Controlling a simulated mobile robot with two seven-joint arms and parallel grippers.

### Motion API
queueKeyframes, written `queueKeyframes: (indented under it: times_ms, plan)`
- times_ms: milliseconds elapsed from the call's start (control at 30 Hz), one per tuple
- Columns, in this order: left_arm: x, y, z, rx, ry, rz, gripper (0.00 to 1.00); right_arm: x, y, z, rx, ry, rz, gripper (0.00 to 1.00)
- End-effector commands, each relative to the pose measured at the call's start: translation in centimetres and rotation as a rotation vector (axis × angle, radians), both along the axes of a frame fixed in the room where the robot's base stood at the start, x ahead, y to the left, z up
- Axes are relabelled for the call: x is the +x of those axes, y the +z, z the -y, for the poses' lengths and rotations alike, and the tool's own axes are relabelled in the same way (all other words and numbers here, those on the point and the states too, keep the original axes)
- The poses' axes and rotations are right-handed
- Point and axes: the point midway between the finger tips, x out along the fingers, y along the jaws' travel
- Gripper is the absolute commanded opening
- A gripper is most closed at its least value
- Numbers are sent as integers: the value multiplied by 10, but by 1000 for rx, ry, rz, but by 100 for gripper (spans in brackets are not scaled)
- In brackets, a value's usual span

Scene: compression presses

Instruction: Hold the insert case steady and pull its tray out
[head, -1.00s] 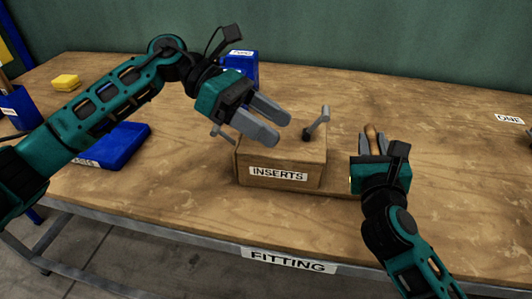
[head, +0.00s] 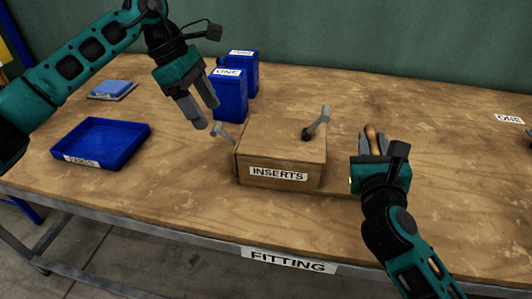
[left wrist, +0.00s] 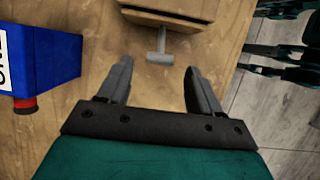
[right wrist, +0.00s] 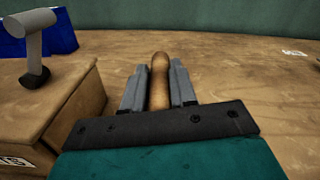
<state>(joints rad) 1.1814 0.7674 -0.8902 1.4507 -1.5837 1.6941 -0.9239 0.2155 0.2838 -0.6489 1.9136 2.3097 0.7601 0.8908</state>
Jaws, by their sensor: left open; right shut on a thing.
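The wooden insert case (head: 282,148), labelled INSERTS, stands on the table. A grey lever (head: 317,123) stands on its top, and a grey T-shaped pull (head: 222,133) sticks out of its left side. My left gripper (head: 206,114) is open and empty, above and left of the pull, pointing down. In the left wrist view the pull (left wrist: 158,48) lies ahead of the open fingers, apart from them. My right gripper (head: 372,142) is shut on an upright wooden handle (right wrist: 159,80) to the right of the case. Its lower end is hidden by the gripper.
Two blue bins (head: 230,97) stand behind the case to the left, near my left gripper. A shallow blue tray (head: 118,140) and a small blue block on a grey base (head: 112,89) lie further left.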

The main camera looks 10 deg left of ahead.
Motion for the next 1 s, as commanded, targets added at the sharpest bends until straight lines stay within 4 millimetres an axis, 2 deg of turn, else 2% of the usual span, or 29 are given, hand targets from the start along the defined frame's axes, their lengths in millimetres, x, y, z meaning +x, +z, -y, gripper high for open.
queueKeyframes:
  times_ms: [200, 500, 900, 1000]
  plan:
    - [0, -32, 13, 0, -1, -3, 65, 0, 0, 0, -4, 0, 0, 0]
    - [1, -60, 25, 0, 0, -1, 65, 0, 0, 0, -4, 0, 0, 0]
    - [1, -66, 27, -1, 0, 0, 65, 0, 0, 0, -4, 0, 0, 0]
    - [1, -65, 27, -1, 0, 0, 57, 0, 0, 0, -4, 0, 0, 0]
